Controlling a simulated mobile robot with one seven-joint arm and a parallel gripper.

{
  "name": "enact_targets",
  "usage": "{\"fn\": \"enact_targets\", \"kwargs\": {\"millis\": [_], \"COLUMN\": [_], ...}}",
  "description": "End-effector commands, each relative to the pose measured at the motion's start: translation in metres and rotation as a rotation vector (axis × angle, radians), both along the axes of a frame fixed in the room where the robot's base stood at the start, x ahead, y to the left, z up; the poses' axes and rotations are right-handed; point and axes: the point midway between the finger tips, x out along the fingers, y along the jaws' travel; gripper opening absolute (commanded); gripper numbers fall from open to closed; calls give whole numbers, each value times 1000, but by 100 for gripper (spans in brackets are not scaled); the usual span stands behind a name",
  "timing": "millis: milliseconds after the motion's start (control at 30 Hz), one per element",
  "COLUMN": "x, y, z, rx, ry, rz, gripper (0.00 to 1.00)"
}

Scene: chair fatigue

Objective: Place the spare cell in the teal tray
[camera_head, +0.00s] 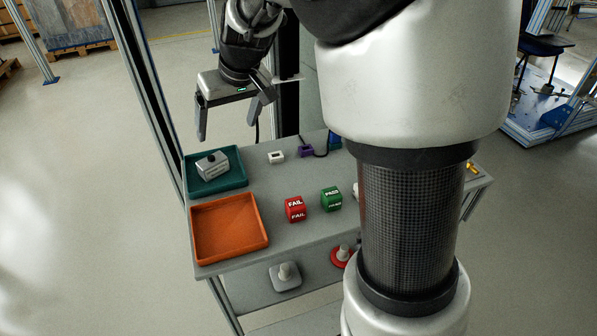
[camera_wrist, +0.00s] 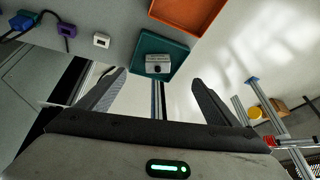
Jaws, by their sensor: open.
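A small grey-white block with a dark knob, which looks like the spare cell (camera_head: 212,164), sits inside the teal tray (camera_head: 238,181) at the table's back left corner. In the wrist view the cell (camera_wrist: 158,60) lies within the teal tray (camera_wrist: 184,52), near the tray's edge closest to my gripper. My gripper (camera_head: 228,122) is open and empty, raised above the table just behind the tray. In the wrist view the fingers of my gripper (camera_wrist: 160,80) are spread wide, with nothing between them.
An orange tray (camera_head: 229,228) sits in front of the teal tray. A red FAIL cube (camera_head: 295,209), a green PASS cube (camera_head: 331,198), a small white block (camera_head: 276,157) and a purple holder (camera_head: 306,151) stand to the right. A frame post (camera_head: 157,100) rises at the left.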

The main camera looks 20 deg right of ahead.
Motion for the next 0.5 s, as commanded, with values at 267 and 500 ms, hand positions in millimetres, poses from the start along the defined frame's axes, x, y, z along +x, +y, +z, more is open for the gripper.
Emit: {"fn": "enact_targets", "kwargs": {"millis": [267,500], "x": [-152,-242], "y": [-44,-70], "z": [66,60], "rx": [11,-56], "ry": [-39,-75], "rz": [-134,-246], "gripper": [85,85]}}
